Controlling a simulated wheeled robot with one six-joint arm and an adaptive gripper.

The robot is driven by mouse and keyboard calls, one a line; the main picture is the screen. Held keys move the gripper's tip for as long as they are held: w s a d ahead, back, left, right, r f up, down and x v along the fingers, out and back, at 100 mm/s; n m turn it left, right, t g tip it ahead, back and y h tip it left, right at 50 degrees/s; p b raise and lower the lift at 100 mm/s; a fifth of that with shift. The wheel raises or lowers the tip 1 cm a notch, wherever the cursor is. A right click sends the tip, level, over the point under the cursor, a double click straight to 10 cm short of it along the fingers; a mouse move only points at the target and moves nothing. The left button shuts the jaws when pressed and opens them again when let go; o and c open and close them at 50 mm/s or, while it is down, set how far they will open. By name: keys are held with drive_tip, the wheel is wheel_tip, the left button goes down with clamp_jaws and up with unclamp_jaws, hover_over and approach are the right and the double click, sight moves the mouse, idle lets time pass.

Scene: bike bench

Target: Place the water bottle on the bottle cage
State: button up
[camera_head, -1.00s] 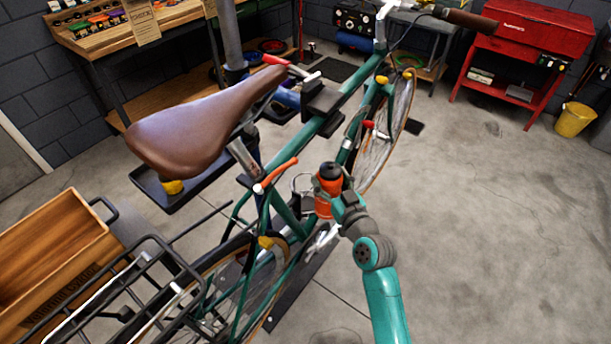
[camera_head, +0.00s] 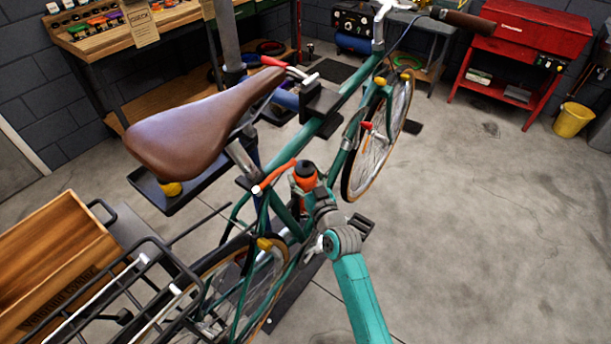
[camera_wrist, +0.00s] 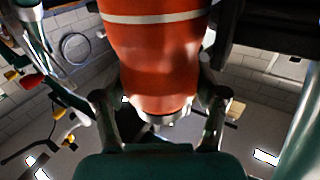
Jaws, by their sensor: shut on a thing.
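The water bottle (camera_head: 305,176) is orange with a black cap and stands close to upright inside the green bike frame (camera_head: 352,98). In the wrist view its orange body (camera_wrist: 155,55), with a white band, fills the space between my fingers. My gripper (camera_head: 316,198) is shut on the bottle; its two fingers (camera_wrist: 160,105) sit on either side of it. I cannot make out the bottle cage clearly in the head view, as the bottle, my gripper and the frame tubes cover that area. I cannot tell whether the bottle touches the cage.
The brown saddle (camera_head: 200,128) and the orange-red strip (camera_head: 275,174) on the frame lie left of the bottle. A pedal (camera_head: 361,226) is just right of my arm. A wooden crate (camera_head: 60,250) is at left.

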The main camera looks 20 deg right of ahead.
drive_tip(key=o, duration=1.8)
drive_tip(key=shift+f, duration=0.1)
drive_tip(key=s, duration=0.8)
drive_tip(key=s+d, duration=0.1)
drive_tip(key=s, duration=0.3)
